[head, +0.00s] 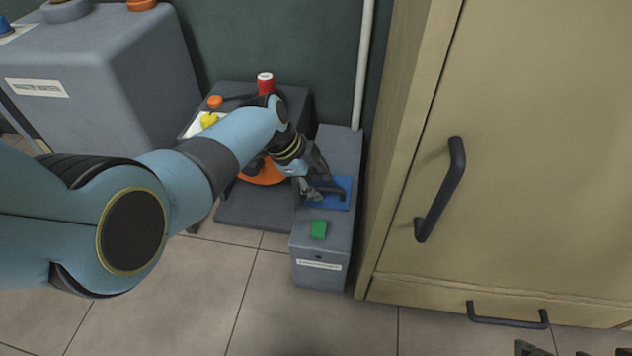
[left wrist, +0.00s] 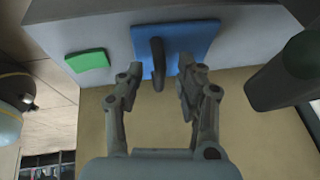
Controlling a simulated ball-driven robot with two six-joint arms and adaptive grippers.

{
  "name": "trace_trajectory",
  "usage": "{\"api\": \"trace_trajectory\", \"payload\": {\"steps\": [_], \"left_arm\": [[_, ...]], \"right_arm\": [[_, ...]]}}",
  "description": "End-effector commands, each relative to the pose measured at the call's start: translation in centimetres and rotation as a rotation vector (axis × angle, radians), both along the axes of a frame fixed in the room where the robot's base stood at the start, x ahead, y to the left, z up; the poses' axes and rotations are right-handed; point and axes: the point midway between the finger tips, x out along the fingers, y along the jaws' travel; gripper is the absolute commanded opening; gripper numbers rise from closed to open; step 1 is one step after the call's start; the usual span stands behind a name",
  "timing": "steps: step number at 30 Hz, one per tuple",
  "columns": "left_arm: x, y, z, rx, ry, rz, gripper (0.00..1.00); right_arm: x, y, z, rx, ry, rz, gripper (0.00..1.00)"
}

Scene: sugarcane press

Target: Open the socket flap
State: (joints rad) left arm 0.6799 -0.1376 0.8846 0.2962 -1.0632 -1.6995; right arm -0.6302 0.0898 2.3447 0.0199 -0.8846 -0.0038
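The blue socket flap (head: 340,184) lies flat on top of the low grey box (head: 322,273) and looks shut. It also shows in the left wrist view (left wrist: 200,36). A dark curved handle (left wrist: 158,62) stands up from the flap. My left gripper (head: 320,188) is at the flap, partly covering it in the head view. In the left wrist view its two fingers (left wrist: 160,78) are apart, one on each side of the handle, with gaps visible. Dark parts at the bottom right edge of the head view may be my right gripper; most of it is cut off.
A green block-like piece (head: 319,230) is on the box near its front. A tall beige cabinet (head: 540,170) with a dark handle (head: 440,190) stands close on the right. A white pipe (head: 363,65) rises behind. A dark stand with a red can (head: 265,83) is at left.

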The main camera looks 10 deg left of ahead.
Motion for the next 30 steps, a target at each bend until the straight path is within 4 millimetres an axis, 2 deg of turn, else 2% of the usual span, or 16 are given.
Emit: {"api": "trace_trajectory", "payload": {"steps": [1,8,26,30], "left_arm": [[0.0,0.0,0.0,0.0,0.0,0.0,0.3],[0.0,0.0,0.0,0.0,0.0,0.0,0.0],[0.3,0.1,0.3,0.001,0.029,0.0,0.0],[0.8,0.1,0.6,0.002,0.093,0.0,0.0]], "right_arm": [[0.0,0.0,0.0,0.0,0.0,0.0,0.6],[0.0,0.0,0.0,0.0,0.001,0.0,0.6],[0.3,0.0,-0.1,0.0,-0.017,0.001,0.6],[0.0,0.0,-1.2,0.001,-0.044,-0.001,0.6]]}}
